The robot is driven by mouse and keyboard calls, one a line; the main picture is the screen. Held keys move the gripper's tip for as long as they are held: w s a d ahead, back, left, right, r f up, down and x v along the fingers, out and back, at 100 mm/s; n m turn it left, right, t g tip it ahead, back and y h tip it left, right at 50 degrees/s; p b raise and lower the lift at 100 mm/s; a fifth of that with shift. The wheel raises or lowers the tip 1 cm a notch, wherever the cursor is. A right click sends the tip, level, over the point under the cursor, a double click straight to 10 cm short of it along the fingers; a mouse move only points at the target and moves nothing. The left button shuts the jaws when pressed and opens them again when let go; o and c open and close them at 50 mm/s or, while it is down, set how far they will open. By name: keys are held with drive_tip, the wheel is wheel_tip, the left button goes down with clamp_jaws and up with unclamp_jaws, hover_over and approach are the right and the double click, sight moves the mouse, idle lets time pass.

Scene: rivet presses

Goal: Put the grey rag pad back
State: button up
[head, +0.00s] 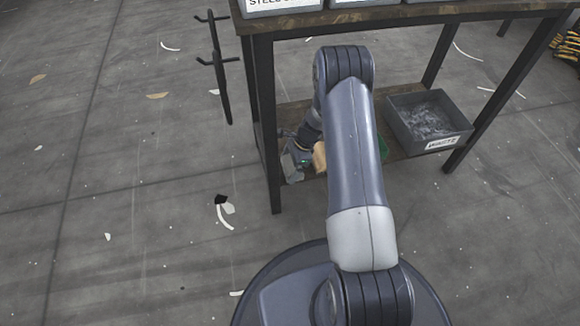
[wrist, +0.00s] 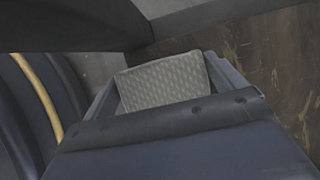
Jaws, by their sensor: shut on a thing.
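The grey rag pad (wrist: 162,83) shows in the wrist view as a pale grey, quilted-looking piece standing between the fingers. My gripper (wrist: 172,72) is shut on it. The pad's lower part is hidden behind the gripper body. I cannot make out the pad there.
The bench (head: 395,15) has dark legs and labelled bins on top. A grey labelled bin (head: 435,143) with scraps stands on the lower shelf at right. A tan thing (head: 320,156) and a green thing (head: 384,149) show beside my arm. A black stand (head: 219,75) is left.

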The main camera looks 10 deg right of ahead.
drive_tip(key=shift+r, duration=0.1)
drive_tip(key=o, duration=0.7)
drive_tip(key=p+v, duration=0.5)
drive_tip(key=v, duration=0.7)
drive_tip(key=shift+r, duration=0.1)
